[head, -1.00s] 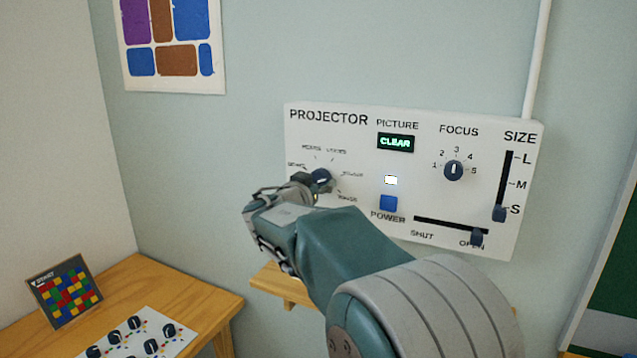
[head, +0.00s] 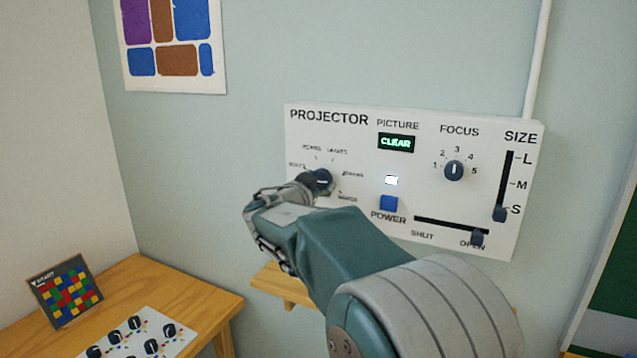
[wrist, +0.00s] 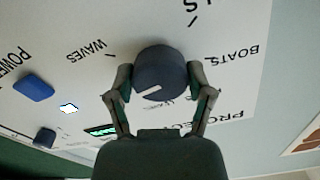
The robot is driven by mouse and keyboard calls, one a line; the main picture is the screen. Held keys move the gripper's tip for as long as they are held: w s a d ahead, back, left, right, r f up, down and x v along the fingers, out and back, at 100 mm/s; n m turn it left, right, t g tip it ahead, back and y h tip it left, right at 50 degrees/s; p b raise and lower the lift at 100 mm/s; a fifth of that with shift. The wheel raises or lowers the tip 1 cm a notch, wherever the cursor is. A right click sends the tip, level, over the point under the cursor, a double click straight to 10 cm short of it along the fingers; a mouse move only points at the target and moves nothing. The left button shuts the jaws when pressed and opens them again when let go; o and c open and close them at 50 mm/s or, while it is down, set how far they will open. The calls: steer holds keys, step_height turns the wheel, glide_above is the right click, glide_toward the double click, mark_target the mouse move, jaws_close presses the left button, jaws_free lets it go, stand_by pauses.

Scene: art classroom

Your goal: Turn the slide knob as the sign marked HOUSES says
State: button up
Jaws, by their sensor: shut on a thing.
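The slide knob (head: 321,180) is a dark round dial with a white pointer line, at the left of the white projector panel (head: 360,215). Several small words ring it, mostly blurred in the head view. In the wrist view the knob (wrist: 161,72) sits between both fingers of my gripper (wrist: 160,80), which is shut on it. The panel looks roughly upside down there. BOATS reads to the right, WAVES to the left. The pointer faces lower left, off the WAVES tick. I see no sign that I can read as HOUSES.
The panel also has a blue power button (head: 388,203), a focus knob (head: 454,170), a size slider (head: 499,213) and a shutter slider (head: 478,237) at OPEN. The picture display (head: 396,142) reads CLEAR. A mosaic picture (head: 66,289) stands on the wooden table (head: 150,275).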

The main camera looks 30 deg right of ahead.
steer(key=o, duration=1.1)
steer(key=shift+w+f, duration=0.1)
steer(key=shift+f, duration=0.05)
steer(key=v, duration=1.2)
steer(key=shift+a, duration=0.1)
